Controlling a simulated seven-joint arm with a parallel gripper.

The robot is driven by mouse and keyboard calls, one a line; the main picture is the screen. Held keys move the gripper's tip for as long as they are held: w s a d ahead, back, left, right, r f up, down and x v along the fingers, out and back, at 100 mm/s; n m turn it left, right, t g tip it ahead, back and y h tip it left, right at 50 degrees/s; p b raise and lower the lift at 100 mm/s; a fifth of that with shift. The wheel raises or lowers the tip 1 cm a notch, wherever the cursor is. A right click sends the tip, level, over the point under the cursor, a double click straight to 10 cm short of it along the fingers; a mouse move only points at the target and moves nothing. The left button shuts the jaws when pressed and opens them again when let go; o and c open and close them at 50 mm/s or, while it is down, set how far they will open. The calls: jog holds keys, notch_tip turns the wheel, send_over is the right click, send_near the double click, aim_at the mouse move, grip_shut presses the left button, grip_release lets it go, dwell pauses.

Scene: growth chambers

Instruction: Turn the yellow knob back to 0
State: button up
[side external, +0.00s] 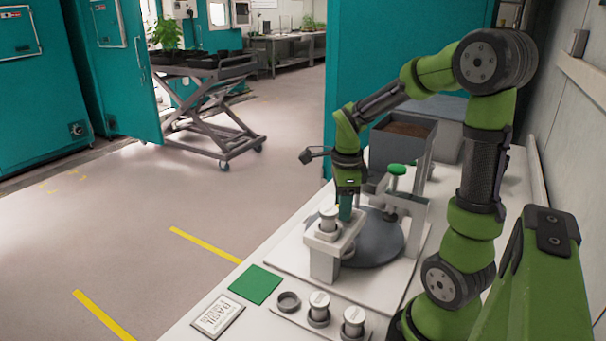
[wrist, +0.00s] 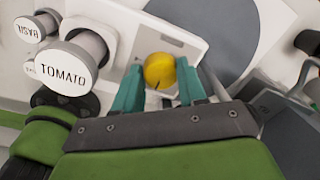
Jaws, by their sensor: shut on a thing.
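The yellow knob (wrist: 159,70) is a round knob on a white block (wrist: 178,43) in the wrist view. My gripper (wrist: 160,88) has its two teal fingers on either side of the knob, shut on it. A small dark mark shows on the knob's near edge; I cannot read any scale or the 0. In the side view my gripper (side external: 345,208) points down at the white block (side external: 324,262), and its fingers hide most of the knob.
A TOMATO-labelled cylinder (wrist: 72,66) stands close left of my fingers, with a BASIL one (wrist: 35,26) beyond. A grey disc (side external: 385,248) and a green-topped post (side external: 397,170) stand close by. A green square (side external: 256,284) and label card (side external: 217,315) lie in front.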

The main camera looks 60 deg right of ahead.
jog(key=shift+n, duration=0.3)
jog(key=n, duration=0.3)
jog(key=shift+n, duration=0.3)
jog(key=n, duration=0.4)
jog(key=shift+s, duration=0.1)
jog(key=n, duration=0.5)
jog(key=shift+y, duration=0.4)
jog(key=shift+d+r+n, duration=0.1)
jog(key=shift+n, duration=2.2)
jog(key=o, duration=1.1)
jog(key=shift+c, duration=0.2)
jog(key=shift+s, duration=0.1)
notch_tip(320, 180, up, 17)
jog(key=shift+s+d, duration=0.3)
jog(key=shift+s, duration=0.1)
